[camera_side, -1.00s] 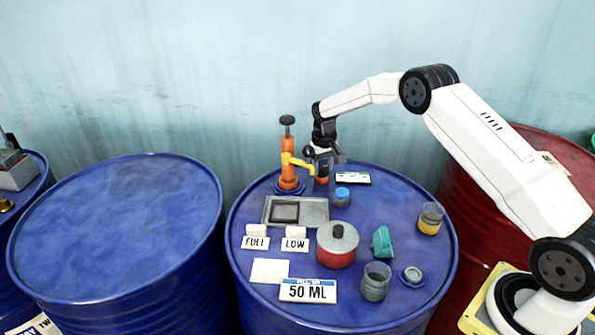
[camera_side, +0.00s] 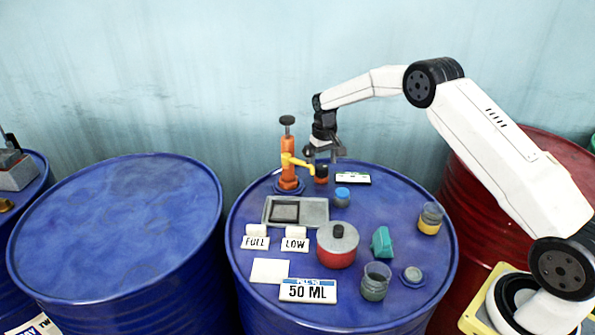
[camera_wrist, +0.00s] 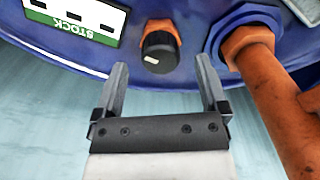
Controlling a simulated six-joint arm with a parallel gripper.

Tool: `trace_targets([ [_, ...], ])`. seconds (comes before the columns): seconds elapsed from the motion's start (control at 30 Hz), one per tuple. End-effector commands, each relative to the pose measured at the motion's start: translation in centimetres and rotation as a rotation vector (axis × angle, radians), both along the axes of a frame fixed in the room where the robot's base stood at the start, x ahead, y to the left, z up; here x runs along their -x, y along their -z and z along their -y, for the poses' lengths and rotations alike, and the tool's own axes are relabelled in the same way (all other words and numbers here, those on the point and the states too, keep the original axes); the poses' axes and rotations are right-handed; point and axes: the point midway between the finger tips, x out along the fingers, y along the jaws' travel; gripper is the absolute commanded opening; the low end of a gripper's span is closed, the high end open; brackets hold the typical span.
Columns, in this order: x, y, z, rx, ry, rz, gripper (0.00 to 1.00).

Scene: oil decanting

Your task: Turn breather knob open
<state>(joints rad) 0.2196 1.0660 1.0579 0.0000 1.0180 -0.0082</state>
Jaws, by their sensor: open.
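The breather knob (camera_wrist: 159,52) is a black round knob with a short white mark on an orange base, on the blue drum top near its rim. In the side view the knob (camera_side: 321,170) stands just right of the orange pump. My gripper (camera_wrist: 161,62) is open, with one finger at each side of the knob in the wrist view. In the side view my gripper (camera_side: 324,152) hangs just above the knob. I cannot tell whether the fingers touch it; they look apart from it.
The orange pump (camera_side: 288,170) with its yellow spout stands close on the left; its body (camera_wrist: 275,90) is near the right finger in the wrist view. A STOCK label (camera_wrist: 75,20) lies on the other side. A blue-capped jar (camera_side: 341,197) stands in front.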

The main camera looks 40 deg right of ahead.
Motion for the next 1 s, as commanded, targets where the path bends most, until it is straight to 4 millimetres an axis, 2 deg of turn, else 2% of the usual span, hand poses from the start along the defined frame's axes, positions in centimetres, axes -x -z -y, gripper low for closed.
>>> trace_targets([
  [0.2,0.0,-3.0,0.0,0.001,0.001,0.004,0.93],
  [0.4,0.0,-5.0,0.0,0.0,0.001,0.002,0.93],
  [1.0,0.1,-5.6,0.1,0.007,0.008,0.011,0.93],
])
